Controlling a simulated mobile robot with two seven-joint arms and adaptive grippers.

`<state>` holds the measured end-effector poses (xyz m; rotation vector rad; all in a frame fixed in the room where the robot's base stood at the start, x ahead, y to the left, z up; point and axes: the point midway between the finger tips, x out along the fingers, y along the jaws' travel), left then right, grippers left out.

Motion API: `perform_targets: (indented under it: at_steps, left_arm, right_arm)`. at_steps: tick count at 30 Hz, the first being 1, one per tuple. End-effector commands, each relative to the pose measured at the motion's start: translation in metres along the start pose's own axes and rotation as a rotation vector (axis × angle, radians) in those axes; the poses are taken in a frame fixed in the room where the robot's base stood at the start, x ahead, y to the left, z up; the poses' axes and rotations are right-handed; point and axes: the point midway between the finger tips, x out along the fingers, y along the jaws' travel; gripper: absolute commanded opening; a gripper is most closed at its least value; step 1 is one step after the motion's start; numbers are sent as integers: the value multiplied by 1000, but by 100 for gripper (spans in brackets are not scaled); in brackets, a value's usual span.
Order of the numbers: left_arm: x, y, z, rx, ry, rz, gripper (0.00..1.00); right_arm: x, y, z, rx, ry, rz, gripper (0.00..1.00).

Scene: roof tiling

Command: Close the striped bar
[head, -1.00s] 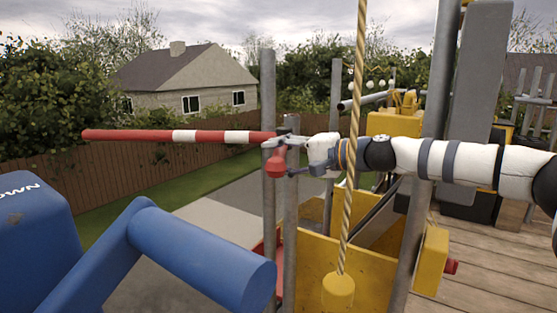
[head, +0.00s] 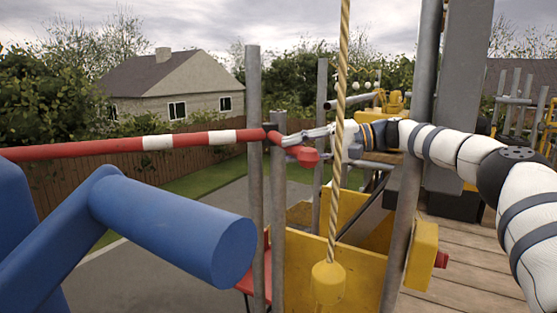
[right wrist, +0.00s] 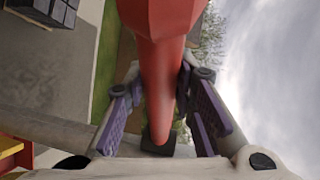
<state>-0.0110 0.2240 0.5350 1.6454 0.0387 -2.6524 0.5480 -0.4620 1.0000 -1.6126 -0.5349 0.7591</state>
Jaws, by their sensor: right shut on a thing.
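The striped bar (head: 190,140) is red with white bands. In the head view it runs roughly level from the left edge to a dark pivot at the grey posts (head: 254,180). Its short end beyond the posts carries a red knob (head: 303,155). My right gripper (head: 305,138) is at this short end, shut on it. In the right wrist view the red short end (right wrist: 158,85) lies between the purple-padded fingers, with a dark block (right wrist: 158,140) at its far end. My left gripper is not in view.
A large blue cylinder (head: 175,228) fills the lower left. A grey pole (head: 405,200) and wooden decking (head: 475,260) are at right.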

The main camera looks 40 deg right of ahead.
Motion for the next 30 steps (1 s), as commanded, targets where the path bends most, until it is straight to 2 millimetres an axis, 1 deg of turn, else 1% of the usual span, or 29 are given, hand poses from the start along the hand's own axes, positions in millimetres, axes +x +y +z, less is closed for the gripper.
perform_targets:
  at_steps: [1,12,13,15,23,25,28,30]
  left_arm:
    - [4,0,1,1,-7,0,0]
    - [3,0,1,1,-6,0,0]
    - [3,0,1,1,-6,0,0]
    - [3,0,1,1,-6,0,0]
    - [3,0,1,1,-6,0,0]
    - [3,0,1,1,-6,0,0]
    - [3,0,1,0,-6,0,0]
    - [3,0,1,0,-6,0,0]
  right_arm:
    - [-2,5,-2,1,-3,6,0]
    - [-5,1,-1,-6,-13,1,0]
    - [-5,1,-1,-6,-13,1,30]
    - [-5,1,-1,-6,-13,1,44]
    - [-4,0,-1,-7,-15,0,44]
    - [-5,-5,-1,-9,-15,-1,44]
    - [-8,-24,-3,-12,-13,-1,44]
    - [-12,-44,-4,-14,-12,-5,44]
